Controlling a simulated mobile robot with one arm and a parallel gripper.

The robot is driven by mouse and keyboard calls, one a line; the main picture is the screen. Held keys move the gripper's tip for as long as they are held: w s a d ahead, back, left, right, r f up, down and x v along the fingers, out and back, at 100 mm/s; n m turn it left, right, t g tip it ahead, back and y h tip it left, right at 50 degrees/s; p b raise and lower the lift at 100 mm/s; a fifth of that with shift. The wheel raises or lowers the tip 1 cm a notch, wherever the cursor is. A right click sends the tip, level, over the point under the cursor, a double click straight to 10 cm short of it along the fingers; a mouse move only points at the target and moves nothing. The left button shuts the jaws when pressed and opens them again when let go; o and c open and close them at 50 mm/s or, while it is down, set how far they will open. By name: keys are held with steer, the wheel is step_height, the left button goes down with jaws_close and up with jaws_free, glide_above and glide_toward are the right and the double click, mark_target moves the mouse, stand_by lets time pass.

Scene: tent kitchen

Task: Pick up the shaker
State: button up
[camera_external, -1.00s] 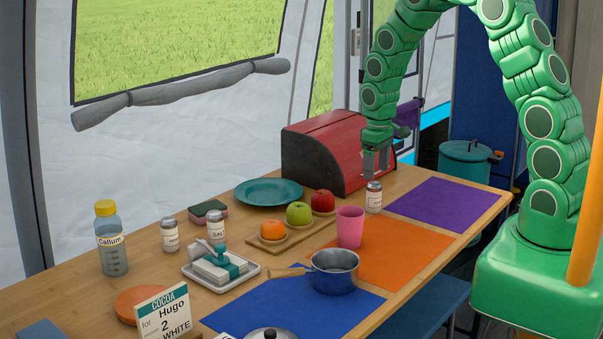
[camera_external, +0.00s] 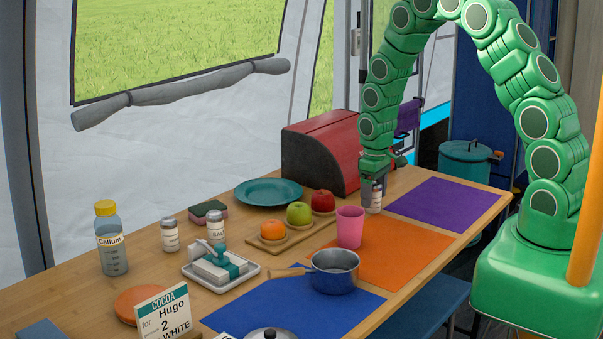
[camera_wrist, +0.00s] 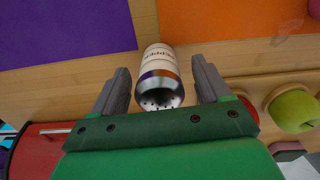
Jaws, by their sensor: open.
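A shaker (camera_external: 376,199) with a pale labelled body and a metal top stands upright on the wooden table, between the purple and orange mats. In the wrist view the shaker (camera_wrist: 160,78) is between my two grey fingers, with its holed metal top toward me. My gripper (camera_external: 372,185) is down at the shaker, with the fingers around its upper part. In the wrist view my gripper (camera_wrist: 160,88) is open, with a gap between each finger and the shaker. Two other shakers stand farther left, one pale (camera_external: 170,235) and one labelled SAL (camera_external: 217,229).
A pink cup (camera_external: 350,227) stands close by on the orange mat's edge. A red bread box (camera_external: 325,152) is behind my gripper. Fruit including a red apple (camera_external: 323,201) sits on small boards to the left. The purple mat (camera_external: 445,203) is clear.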

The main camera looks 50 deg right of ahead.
steer(key=shift+f, duration=0.3)
steer(key=shift+c, duration=0.3)
steer(key=c, duration=1.1)
steer(key=shift+r, duration=0.15)
